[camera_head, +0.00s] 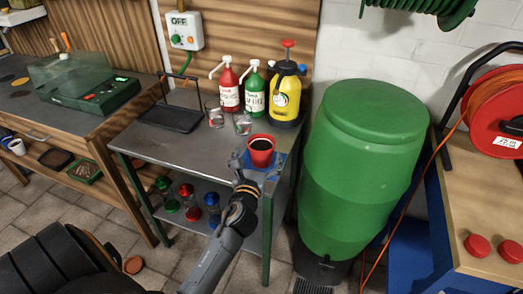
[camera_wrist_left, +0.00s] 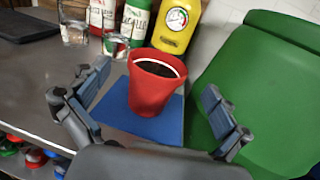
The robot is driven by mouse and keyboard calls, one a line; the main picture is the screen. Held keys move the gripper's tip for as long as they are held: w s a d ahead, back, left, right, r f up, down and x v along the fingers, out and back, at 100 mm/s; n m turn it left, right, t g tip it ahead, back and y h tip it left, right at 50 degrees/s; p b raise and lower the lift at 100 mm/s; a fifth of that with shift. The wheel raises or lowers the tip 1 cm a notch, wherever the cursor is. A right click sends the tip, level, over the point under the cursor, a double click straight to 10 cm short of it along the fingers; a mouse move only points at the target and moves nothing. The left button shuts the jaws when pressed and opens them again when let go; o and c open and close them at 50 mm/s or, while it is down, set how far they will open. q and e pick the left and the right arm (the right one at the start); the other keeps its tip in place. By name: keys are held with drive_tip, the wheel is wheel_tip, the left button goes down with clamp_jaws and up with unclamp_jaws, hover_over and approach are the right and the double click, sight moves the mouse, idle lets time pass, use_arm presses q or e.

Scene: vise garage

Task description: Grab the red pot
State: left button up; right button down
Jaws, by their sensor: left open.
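The red pot (camera_head: 261,150) stands upright on a blue mat (camera_head: 276,168) at the front right corner of the grey table. Its inside looks dark. In the left wrist view the red pot (camera_wrist_left: 152,88) is between and a little beyond the two fingers, and the blue mat (camera_wrist_left: 150,124) shows under it. My left gripper (camera_head: 247,168) is at the table's front edge, just in front of the pot. It is open, with wide gaps between the pot and each finger (camera_wrist_left: 155,95). My right gripper cannot be made out in these views.
Glasses (camera_head: 242,124), a red bottle (camera_head: 229,88), a green bottle (camera_head: 254,92) and a yellow sprayer (camera_head: 286,94) stand behind the pot. A large green barrel (camera_head: 360,165) is close on the right. A black tray (camera_head: 172,117) lies at the left. The table's middle is clear.

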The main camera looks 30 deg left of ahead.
sight(262, 147)
use_arm(q)
drive_tip(key=x, duration=0.6)
drive_tip(key=shift+f, duration=0.25)
drive_tip(key=c, duration=1.3)
